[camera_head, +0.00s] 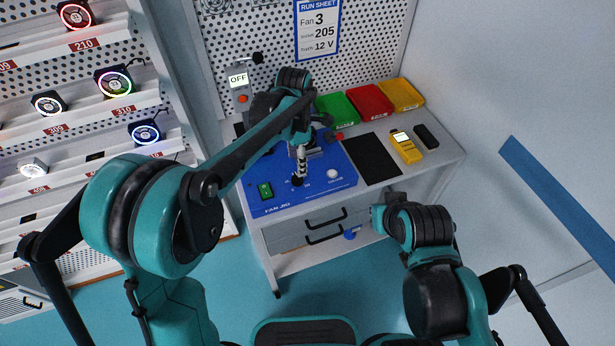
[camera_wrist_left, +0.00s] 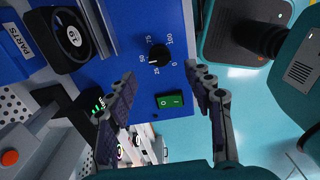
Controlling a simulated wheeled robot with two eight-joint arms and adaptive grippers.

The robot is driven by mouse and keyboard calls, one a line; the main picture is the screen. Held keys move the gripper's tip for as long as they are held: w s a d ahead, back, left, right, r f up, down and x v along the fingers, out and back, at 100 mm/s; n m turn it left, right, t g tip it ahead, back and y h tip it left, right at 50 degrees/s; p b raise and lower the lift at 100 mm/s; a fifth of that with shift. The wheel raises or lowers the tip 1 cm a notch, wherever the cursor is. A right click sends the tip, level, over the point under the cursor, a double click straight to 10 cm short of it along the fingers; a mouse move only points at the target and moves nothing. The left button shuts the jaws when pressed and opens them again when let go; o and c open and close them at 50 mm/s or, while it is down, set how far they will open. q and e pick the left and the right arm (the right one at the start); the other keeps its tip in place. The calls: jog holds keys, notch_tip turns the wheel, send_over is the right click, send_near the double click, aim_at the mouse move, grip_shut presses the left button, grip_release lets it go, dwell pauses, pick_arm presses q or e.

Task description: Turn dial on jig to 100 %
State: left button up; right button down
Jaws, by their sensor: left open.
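The dial (camera_wrist_left: 159,55) is a small black knob on the blue fan jig (camera_head: 322,180), with 0, 25, 50, 75 and 100 printed around it. Its white mark seems to point near 25, but it is small. My left gripper (camera_wrist_left: 163,76) is open and empty above the panel, with its fingers spread either side of the dial and apart from it. In the head view this gripper (camera_head: 300,165) hangs over the jig's front and partly hides the dial. My right arm is low in front of the bench; its gripper fingers cannot be made out.
A green rocker switch (camera_wrist_left: 169,101) sits close to the dial. A black fan (camera_wrist_left: 72,38) lies on the jig near a parts label. Green (camera_head: 337,108), red (camera_head: 369,99) and yellow (camera_head: 401,94) bins stand at the back. A yellow meter (camera_head: 405,147) lies right of a black mat (camera_head: 371,158).

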aim_at(297, 179)
pick_arm(q)
notch_tip(297, 179, down, 7)
jog(key=shift+a+f+b, duration=0.1)
jog(key=shift+b, duration=1.1)
jog(key=c, duration=1.2)
